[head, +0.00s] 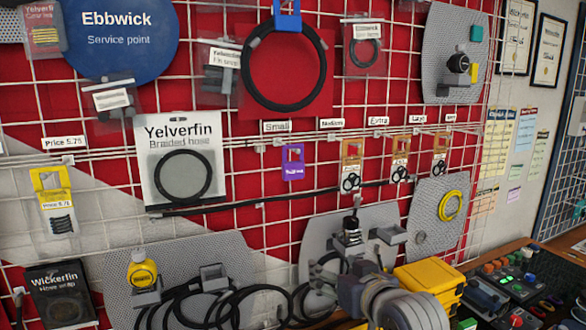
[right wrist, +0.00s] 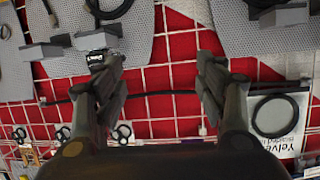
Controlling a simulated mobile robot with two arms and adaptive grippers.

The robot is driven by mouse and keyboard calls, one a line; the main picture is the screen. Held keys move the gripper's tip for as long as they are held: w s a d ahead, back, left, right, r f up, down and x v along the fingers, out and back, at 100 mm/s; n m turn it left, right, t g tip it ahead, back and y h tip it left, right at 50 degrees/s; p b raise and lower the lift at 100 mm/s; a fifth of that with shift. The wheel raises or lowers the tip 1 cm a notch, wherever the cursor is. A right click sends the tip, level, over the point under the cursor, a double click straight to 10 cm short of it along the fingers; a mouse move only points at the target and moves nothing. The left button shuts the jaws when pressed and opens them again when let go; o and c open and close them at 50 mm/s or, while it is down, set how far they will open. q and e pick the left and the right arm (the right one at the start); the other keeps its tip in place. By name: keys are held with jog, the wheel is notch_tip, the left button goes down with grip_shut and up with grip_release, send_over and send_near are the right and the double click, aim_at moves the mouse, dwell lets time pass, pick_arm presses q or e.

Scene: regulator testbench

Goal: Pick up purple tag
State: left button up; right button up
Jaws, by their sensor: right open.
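The purple tag (head: 293,162) hangs on the wire grid in the head view, under the label "Small". My left gripper is not in view.
Several orange tags (head: 399,160) hang right of the purple one. A black rod (head: 260,200) runs below it. A packaged braided hose (head: 182,165) hangs to its left. Grey perforated boards with brackets (head: 389,235) and yellow bins (head: 428,279) stand near my right arm.

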aim_at(301, 165)
jog(key=w+a+r+n+t+y, duration=0.1)
jog(key=a+r+t, duration=0.1)
jog(key=r, duration=0.8)
jog(key=w+a+r+t+y, duration=0.1)
jog(key=a+r, duration=0.2)
jog(key=r, duration=0.6)
jog(key=w, duration=0.1)
jog(key=w+a+p, duration=0.1)
jog(key=w, duration=0.1)
jog(key=w+r+p, duration=0.1)
jog(key=shift+w+a+r, duration=0.1)
jog(key=shift+w+a, duration=0.25)
jog(key=shift+a, duration=0.05)
jog(key=shift+w+a+p, duration=0.2)
jog(key=shift+w+p, duration=0.15)
jog(key=shift+w, duration=0.05)
jog(key=p+x, duration=0.4)
jog(key=x, duration=0.1)
jog(key=shift+w+d, duration=0.1)
jog(key=c, duration=1.1)
